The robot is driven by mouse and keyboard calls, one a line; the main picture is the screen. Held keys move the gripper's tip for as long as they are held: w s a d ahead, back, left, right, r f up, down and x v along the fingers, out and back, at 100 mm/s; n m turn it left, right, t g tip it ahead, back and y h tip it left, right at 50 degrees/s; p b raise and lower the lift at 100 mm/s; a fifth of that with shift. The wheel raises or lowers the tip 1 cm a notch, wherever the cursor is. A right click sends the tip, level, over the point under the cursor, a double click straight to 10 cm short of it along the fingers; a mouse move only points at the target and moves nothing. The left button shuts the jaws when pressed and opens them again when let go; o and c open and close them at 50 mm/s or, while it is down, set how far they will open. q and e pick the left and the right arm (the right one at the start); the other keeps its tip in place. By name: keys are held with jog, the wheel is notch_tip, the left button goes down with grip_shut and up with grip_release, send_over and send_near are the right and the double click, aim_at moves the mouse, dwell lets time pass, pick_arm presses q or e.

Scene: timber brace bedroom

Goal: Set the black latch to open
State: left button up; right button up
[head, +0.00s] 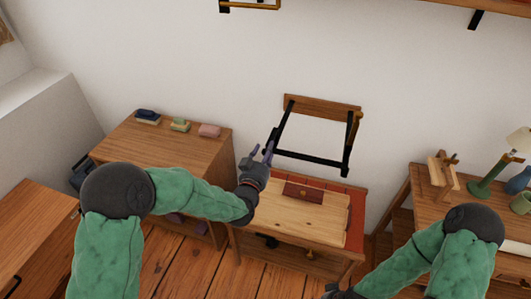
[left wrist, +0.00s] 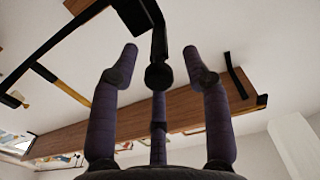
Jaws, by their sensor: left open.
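A black frame (head: 312,158) hangs on the white wall below a wooden rail (head: 322,106). I take a black bar with a rounded end (left wrist: 158,74) to be the black latch; it shows in the left wrist view between my fingers. My left gripper (head: 262,153) is open at the lower left corner of the frame, its purple fingers spread on both sides of the rounded end. I cannot tell whether they touch it. My right gripper (head: 342,292) is mostly cut off at the bottom edge, so its jaws are hidden.
A wooden table (head: 310,216) with a dark red box (head: 303,192) stands below the frame. A cabinet (head: 165,140) with small blocks is at left. A desk (head: 420,185) with a green lamp (head: 488,185) is at right. A wooden shelf (left wrist: 190,108) spans the left wrist view.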

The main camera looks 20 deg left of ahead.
pick_arm(q)
jog(key=shift+w, duration=0.2)
jog(key=shift+c, duration=0.3)
grip_shut()
